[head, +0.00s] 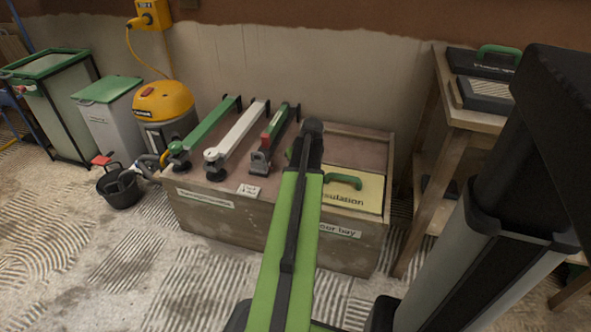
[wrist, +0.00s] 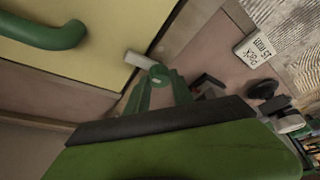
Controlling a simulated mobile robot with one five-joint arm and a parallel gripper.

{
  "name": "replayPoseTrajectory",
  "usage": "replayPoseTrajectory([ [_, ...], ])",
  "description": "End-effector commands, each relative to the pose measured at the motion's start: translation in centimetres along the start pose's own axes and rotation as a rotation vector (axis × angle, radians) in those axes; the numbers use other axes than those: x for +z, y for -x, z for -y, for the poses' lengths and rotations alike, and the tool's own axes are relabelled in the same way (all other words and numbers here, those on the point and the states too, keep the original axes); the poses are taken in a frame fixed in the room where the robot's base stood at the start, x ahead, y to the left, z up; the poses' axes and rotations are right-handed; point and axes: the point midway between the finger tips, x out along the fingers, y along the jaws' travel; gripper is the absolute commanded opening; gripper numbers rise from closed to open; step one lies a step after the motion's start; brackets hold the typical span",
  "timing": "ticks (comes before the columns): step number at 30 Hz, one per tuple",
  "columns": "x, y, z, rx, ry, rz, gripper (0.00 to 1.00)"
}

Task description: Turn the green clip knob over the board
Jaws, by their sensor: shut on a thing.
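The green clip knob (wrist: 158,73) shows in the wrist view beside the yellow board's edge. A pale tab (wrist: 138,60) reaches from the knob to the left, its end lying over the board's edge. My gripper (wrist: 160,84) is shut on the knob, with a green finger on each side. The yellow board (head: 358,192), marked "sulation" where readable, lies in the right part of the wooden box top. Its green handle (head: 343,181) is also large in the wrist view (wrist: 45,32). In the head view my arm hides the knob and the board's left side.
Green, white and green-red long tools (head: 228,137) lie on the box top to the left, near a small card (head: 249,190). A yellow vacuum (head: 163,101) and black bucket (head: 120,187) stand further left. A wooden shelf (head: 433,165) stands at the right.

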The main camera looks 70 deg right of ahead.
Motion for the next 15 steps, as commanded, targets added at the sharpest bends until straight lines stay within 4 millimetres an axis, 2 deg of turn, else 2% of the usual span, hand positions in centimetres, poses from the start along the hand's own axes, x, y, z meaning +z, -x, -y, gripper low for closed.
replayPoseTrajectory([
  [5, 0.16, 0.04, -0.38, 0.009, 0.0, 0.003, 0.0],
  [6, 0.16, 0.04, -0.37, 0.009, 0.0, 0.003, 0.31],
  [11, 0.09, 0.02, -0.22, 0.006, 0.0, 0.002, 0.5],
  [15, 0.04, 0.0, -0.12, 0.004, 0.001, 0.001, 0.5],
])
